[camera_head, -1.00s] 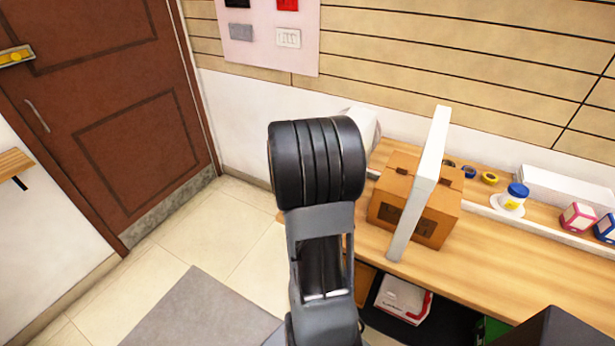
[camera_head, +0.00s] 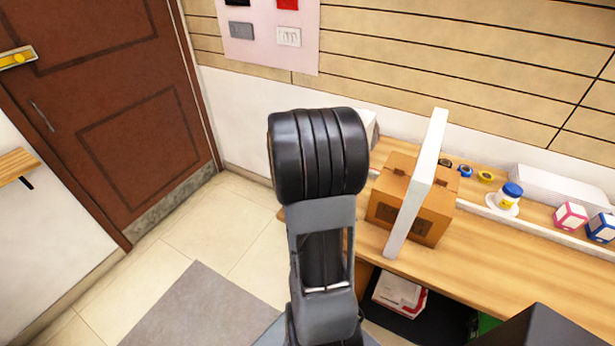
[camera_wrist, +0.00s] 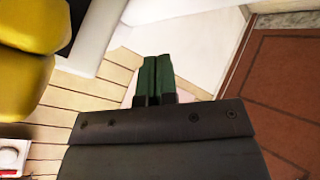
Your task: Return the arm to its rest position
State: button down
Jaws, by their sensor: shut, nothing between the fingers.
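My gripper (camera_wrist: 152,82) shows in the wrist view as two green fingers side by side, pressed together with nothing between them. Beyond it are a pale wall, wooden slats and a brown door. In the head view my dark arm stands upright in the middle of the picture, with its thick black rounded joint on top. The gripper itself does not show in the head view.
A brown door (camera_head: 110,110) is at left. The tiled floor (camera_head: 235,215) between is clear.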

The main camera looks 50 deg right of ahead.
dwell(0.5)
jog(key=shift+a+r, duration=0.25)
jog(key=shift+a, duration=0.1)
jog(key=s+a+r+n+y, duration=0.1)
jog(key=s+a+y, duration=0.1)
jog(key=a, duration=0.9)
jog(key=s+a+r+n+y, duration=0.1)
jog(key=s+a, duration=0.4)
jog(key=a, duration=0.6)
jog(key=s+a+r+n+y, duration=0.2)
jog(key=a+y, duration=0.3)
jog(key=a, duration=0.6)
jog(key=shift+s+r, duration=0.4)
jog(key=shift+s, duration=0.35)
